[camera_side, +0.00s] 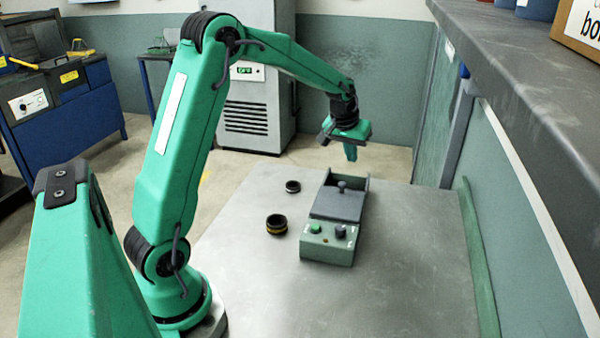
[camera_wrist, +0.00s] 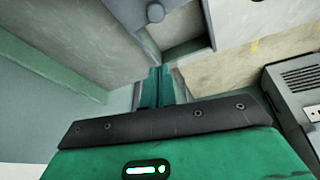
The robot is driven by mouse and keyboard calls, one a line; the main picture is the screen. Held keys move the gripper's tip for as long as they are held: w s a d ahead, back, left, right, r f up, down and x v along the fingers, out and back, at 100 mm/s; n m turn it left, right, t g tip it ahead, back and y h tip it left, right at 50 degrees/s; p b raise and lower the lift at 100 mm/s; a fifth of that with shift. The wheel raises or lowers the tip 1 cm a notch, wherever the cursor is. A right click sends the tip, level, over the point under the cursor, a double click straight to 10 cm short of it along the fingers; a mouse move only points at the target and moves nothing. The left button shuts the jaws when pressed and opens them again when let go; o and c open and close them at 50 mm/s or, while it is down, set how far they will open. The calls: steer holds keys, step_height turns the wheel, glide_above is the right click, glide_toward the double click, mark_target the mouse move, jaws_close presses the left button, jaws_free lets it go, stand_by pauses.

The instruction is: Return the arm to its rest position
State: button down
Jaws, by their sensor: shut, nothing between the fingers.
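My green arm reaches over the table from the left. My gripper (camera_side: 351,153) points down, shut and empty, in the air near the far end of the grinder. Its two fingers show side by side in the wrist view (camera_wrist: 158,74). The grinder (camera_side: 327,245) is a small grey-green box with a green button and a dark knob on its front. Its grey lid (camera_side: 338,204) carries a round knob. The lid also shows at the top of the wrist view (camera_wrist: 172,20). Whether the gripper touches the grinder cannot be told, but it looks apart.
A black ring with a yellow band (camera_side: 277,224) and a smaller dark ring (camera_side: 293,186) lie on the table left of the grinder. The table (camera_side: 410,270) is bare at the front and right. A wall and a dark shelf (camera_side: 545,110) border the right side.

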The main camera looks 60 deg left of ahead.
steer(key=shift+v, duration=1.95)
steer(key=shift+d, duration=0.15)
steer(key=s+d+r+m+t, duration=0.1)
steer(key=s+d+r, duration=0.35)
steer(key=s, duration=0.25)
steer(key=s+d+r+m, duration=0.2)
steer(key=s+d+r, duration=0.1)
steer(key=s+d, duration=0.25)
steer(key=s+d+f+m, duration=0.1)
steer(key=s+d, duration=0.1)
steer(key=s, duration=0.5)
steer(key=s+d+m+h, duration=0.1)
steer(key=s+d, duration=0.2)
steer(key=s, duration=0.4)
steer(key=shift+s+f+m+t, duration=0.3)
steer(key=shift+f+m+t, duration=0.1)
